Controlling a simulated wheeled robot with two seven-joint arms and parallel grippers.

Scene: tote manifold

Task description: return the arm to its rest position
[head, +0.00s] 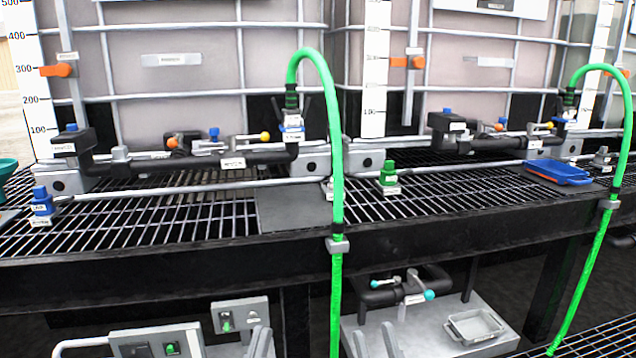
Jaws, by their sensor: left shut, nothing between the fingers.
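My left gripper (259,341) is at the bottom edge, left of the centre. Its grey fingers are shut with nothing between them, and it touches nothing that I can see. My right gripper (375,341) is at the bottom edge, right of the centre. Its two grey fingers stand apart with a gap between them, and it looks empty. Only the finger ends of both grippers show; the rest of both arms is out of view below.
A black grated bench (180,258) crosses the view, with caged totes (200,80) behind. One green hose (337,200) hangs down between my grippers; another (597,250) hangs at right. Below are a control box (160,342), a small switch box (240,315) and a grey tray (475,326).

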